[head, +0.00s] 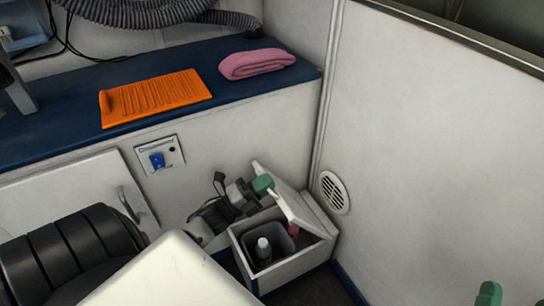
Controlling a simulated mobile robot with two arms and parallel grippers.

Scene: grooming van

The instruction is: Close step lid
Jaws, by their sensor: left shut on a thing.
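The white step box (287,270) stands on the floor at the lower middle, by the wall corner. Its lid (287,204) is raised and tilted, and the inside shows. My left gripper (264,184), black with green fingertips, is at the raised lid and shut on it; the exact contact is small and partly hidden. Only a green tip of my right gripper (489,293) shows at the bottom right, so its opening cannot be seen.
Inside the box are a dark bin (284,240), a white-capped bottle (263,248) and something pink. A blue counter (225,93) above holds an orange mat (155,97) and a pink towel (257,63). A white cabinet door (85,195) is left; a round vent (335,192) is right.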

